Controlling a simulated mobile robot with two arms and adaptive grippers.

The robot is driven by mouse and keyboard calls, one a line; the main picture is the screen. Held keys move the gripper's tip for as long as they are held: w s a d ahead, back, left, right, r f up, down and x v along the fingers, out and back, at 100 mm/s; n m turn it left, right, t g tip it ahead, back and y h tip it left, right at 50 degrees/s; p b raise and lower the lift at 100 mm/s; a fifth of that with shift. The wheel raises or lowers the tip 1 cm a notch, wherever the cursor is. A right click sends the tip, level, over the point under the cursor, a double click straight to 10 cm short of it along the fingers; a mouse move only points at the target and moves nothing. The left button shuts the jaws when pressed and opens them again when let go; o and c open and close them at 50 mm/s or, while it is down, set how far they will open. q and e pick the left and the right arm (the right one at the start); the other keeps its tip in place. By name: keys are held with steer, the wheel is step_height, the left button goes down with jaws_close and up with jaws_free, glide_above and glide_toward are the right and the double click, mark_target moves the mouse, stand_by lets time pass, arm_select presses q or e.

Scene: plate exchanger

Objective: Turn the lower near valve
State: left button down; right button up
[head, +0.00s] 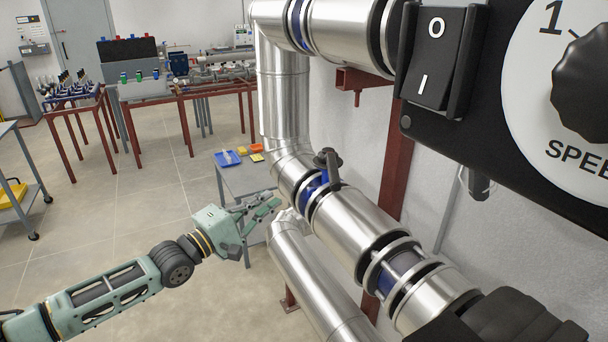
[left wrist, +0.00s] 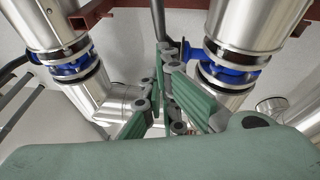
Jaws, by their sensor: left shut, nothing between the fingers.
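A valve with a dark handle (head: 328,168) and a blue body (head: 312,188) sits on the sloping silver pipe in the middle of the head view. My left gripper (head: 264,209) is to the left of this valve, apart from it in the picture. Its green fingers are shut and empty. In the left wrist view the fingers (left wrist: 165,95) point up between two pipes with blue fittings, one at the left (left wrist: 75,65) and one at the right (left wrist: 235,65). Which fitting belongs to the task's valve is unclear there.
A black panel with a rocker switch (head: 436,58) and a speed knob (head: 585,80) covers the upper right. A second silver pipe (head: 310,275) runs below the valve. A grey table (head: 240,180) stands behind the gripper. The floor at left is mostly clear.

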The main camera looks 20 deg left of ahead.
arm_select(q)
steer(key=p, duration=0.2)
glide_toward(331, 167)
steer(key=w+a+f, duration=0.1)
steer(key=w+a, duration=0.3)
steer(key=d+p, duration=0.1)
steer(key=w+d, duration=0.1)
steer(key=d+p, duration=0.1)
steer(key=shift+w+d+r+p, duration=0.15)
steer(key=shift+w+d+p, duration=0.1)
steer(key=shift+w+p, duration=0.1)
steer(key=shift+d, duration=0.3)
steer(key=shift+d, duration=0.15)
